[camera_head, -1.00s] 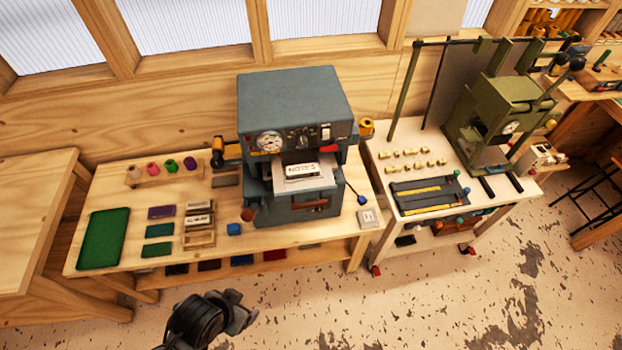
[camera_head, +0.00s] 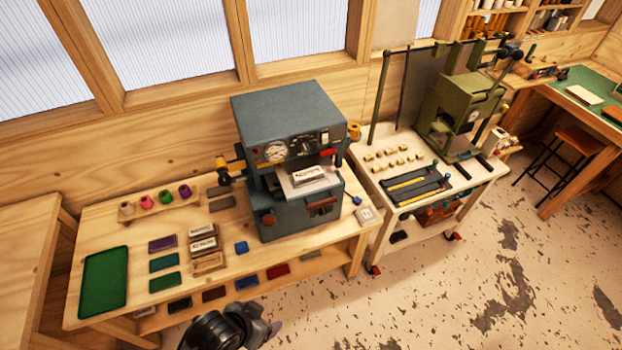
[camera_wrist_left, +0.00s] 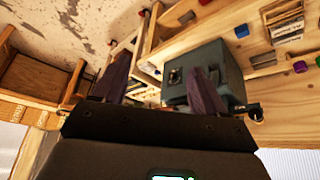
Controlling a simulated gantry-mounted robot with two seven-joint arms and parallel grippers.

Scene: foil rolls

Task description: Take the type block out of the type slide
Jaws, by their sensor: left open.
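A foil press (camera_head: 290,130) stands on the wooden bench, and its slide (camera_head: 303,189) is a light plate in the opening at its front. A pale type block with dark lettering (camera_head: 309,175) sits on the slide. My left gripper (camera_head: 272,328) is at the lower edge of the head view, in front of the bench and well apart from the press. In the left wrist view its two fingers (camera_wrist_left: 158,65) are spread with nothing between them, and the press (camera_wrist_left: 188,60) shows beyond them. The type block is not clear in that view. My right gripper is not in view.
Left of the press are lettered blocks in a wooden holder (camera_head: 207,262), coloured pads, a green mat (camera_head: 104,283) and a rack of foil rolls (camera_head: 156,204). A blue cube (camera_head: 241,248) lies near the press. A white table (camera_head: 400,222) with a green press stands right.

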